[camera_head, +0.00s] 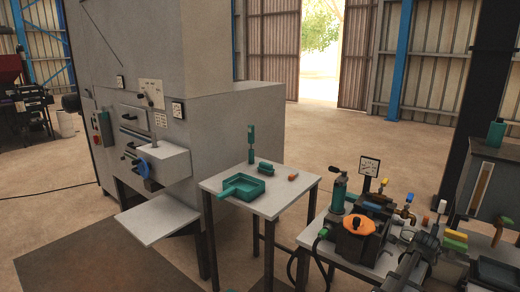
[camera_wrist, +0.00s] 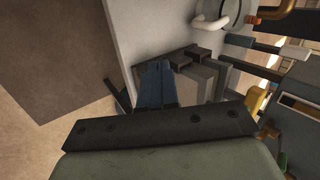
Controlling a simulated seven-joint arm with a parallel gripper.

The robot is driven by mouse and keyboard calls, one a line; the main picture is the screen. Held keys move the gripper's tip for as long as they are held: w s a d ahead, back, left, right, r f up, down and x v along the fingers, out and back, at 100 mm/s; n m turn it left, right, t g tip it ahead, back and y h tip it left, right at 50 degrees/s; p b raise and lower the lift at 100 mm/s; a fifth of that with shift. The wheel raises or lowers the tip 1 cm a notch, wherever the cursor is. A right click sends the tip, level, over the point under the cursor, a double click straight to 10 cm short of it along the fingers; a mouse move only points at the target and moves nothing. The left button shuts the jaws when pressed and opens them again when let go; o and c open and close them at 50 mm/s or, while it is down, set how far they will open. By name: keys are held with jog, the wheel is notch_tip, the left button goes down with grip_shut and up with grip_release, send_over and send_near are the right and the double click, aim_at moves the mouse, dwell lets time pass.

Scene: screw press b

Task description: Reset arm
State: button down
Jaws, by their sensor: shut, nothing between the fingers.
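My gripper (camera_wrist: 156,68) shows in the wrist view as two dark blue fingers side by side, beyond a dark bolted plate. The fingers are shut with nothing between them. They point toward the edge of a light grey surface, next to several grey blocks (camera_wrist: 205,78). I cannot tell whether the fingertips touch anything. In the head view I cannot make out the gripper clearly among the equipment at the lower right.
A grey press machine (camera_head: 195,125) stands at the left with a shelf (camera_head: 158,220). A small table (camera_head: 270,208) holds a green tray (camera_head: 240,188), a green block and an orange piece. A crowded bench (camera_head: 345,258) is at right, with an orange-topped device (camera_head: 357,226). Open floor lies behind.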

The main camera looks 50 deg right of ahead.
jog(key=w+a+f+n+y, duration=0.3)
jog(key=a+f+n, duration=0.65)
jog(key=n, duration=0.25)
jog(key=w+a+f+n+g+y, duration=0.1)
jog(key=w+a+f+n+y, duration=0.3)
jog(key=w+a+f, duration=0.8)
jog(key=w+a+f+n+g+y, duration=0.1)
jog(key=w+a+f+n+y, duration=0.1)
jog(key=w+a+f+n, duration=0.9)
jog(key=w+a+f+g, duration=0.1)
jog(key=w+a+f, duration=0.2)
jog(key=a, duration=0.8)
jog(key=w+a+f+g, duration=0.1)
jog(key=w+a+f, duration=0.1)
jog(key=a, duration=0.9)
jog(key=s+a+f+n+g, duration=0.1)
jog(key=a+n, duration=0.1)
jog(key=a, duration=0.4)
jog(key=s+a+f+n+g+h, duration=0.1)
jog(key=s+a+f+n, duration=0.1)
jog(key=a, duration=0.5)
jog(key=s+a+f+n+g, duration=0.1)
jog(key=s+a+f+n, duration=0.1)
jog(key=a, duration=0.4)
jog(key=shift+a+f+n+g+h, duration=0.2)
jog(key=shift+n+g+h, duration=0.15)
jog(key=shift+n, duration=0.55)
jog(key=c, duration=1.8)
grip_release()
jog(key=shift+s, duration=0.1)
